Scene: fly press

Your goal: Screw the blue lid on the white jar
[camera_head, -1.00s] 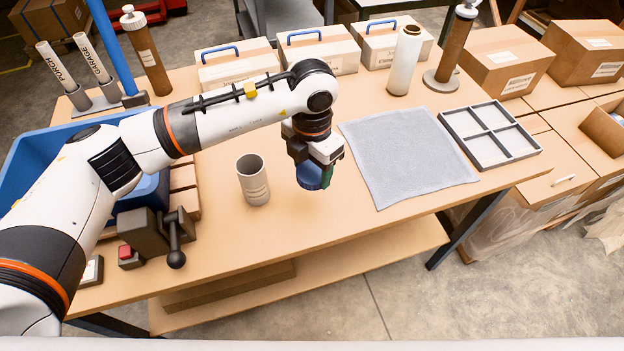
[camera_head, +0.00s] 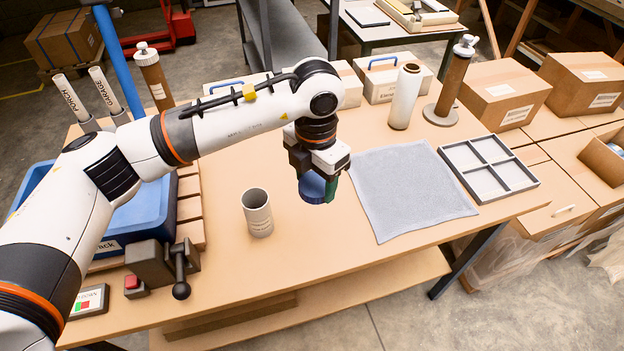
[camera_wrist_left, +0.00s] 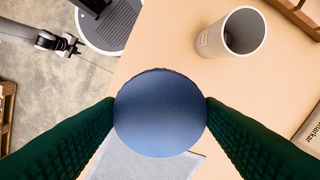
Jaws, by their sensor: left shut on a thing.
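The blue lid (camera_head: 312,187) is held between the green fingers of my left gripper (camera_head: 322,188), in the air above the table. In the left wrist view the lid (camera_wrist_left: 160,113) is a full round disc, with a finger pad touching it on each side. The off-white jar (camera_head: 257,212) stands upright on the table, left of the lid and apart from it. Its open mouth also shows in the left wrist view (camera_wrist_left: 232,35). My right gripper (camera_wrist_left: 68,44) shows small at the upper left of that view; its finger opening is unclear.
A grey cloth (camera_head: 415,185) and a four-part tray (camera_head: 515,178) lie to the right. A blue crate (camera_head: 150,215) and a dark press with a lever (camera_head: 150,262) stand to the left. Boxes and a white roll (camera_head: 404,97) line the back. The tabletop around the jar is clear.

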